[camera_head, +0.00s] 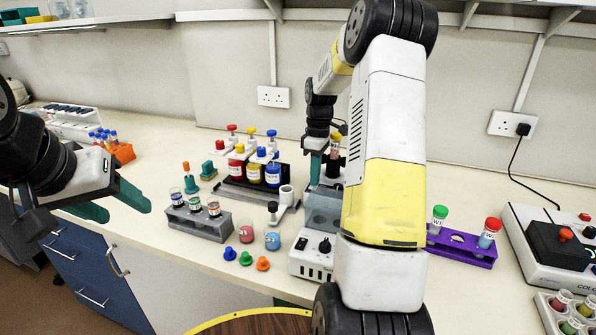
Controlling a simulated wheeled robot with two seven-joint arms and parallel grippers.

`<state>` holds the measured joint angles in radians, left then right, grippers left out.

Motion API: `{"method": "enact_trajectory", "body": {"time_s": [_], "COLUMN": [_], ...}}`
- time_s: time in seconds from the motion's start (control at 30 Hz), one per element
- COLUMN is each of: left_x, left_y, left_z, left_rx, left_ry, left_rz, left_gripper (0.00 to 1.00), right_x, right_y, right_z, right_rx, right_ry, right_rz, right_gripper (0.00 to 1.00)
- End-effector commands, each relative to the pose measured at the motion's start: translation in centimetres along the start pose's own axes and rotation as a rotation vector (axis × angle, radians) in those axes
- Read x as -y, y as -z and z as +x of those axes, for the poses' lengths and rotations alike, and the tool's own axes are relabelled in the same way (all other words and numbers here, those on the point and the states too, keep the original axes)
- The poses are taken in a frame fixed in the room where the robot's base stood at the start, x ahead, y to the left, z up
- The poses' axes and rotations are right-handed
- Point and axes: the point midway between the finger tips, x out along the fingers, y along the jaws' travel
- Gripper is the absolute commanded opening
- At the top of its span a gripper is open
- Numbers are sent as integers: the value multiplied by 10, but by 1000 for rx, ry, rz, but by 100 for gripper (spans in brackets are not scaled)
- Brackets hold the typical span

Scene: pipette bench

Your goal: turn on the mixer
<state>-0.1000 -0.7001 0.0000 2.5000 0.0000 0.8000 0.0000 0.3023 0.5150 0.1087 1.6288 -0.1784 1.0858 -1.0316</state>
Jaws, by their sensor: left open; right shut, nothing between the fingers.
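The mixer looks to be the small white box (303,262) with a black knob on its front, at the middle of the bench. A grey block (321,207) stands at its back. My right gripper (315,170) is shut and empty, its green fingers pointing down just above the grey block. I cannot tell whether they touch it. My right arm hides the right side of the mixer. My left gripper (125,203) is open and empty at the left, near the bench's front edge.
A grey rack of vials (200,226), coloured bottles (272,176) and loose caps (246,258) lie left of the mixer. A purple rack (462,249) with capped tubes and a white device (540,265) stand at the right. The bench between the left gripper and the orange rack (123,153) is clear.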

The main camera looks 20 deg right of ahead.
Motion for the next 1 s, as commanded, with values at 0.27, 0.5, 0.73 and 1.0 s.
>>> {"method": "enact_trajectory", "body": {"time_s": [0.27,0.5,0.73,1.0], "left_x": [0,0,0,0], "left_y": [0,0,0,0], "left_z": [0,0,0,0], "left_rx": [0,0,0,0], "left_ry": [0,0,0,0], "left_rz": [0,0,0,0], "left_gripper": [54,54,54,54], "right_x": [0,-1,-1,0], "right_y": [1,1,0,1], "right_z": [-28,-66,-78,-82], "right_rx": [-2,-1,0,-1], "right_ry": [-3,-3,-1,-2], "right_rz": [0,-1,-1,0], "right_gripper": [0,0,0,0]}}
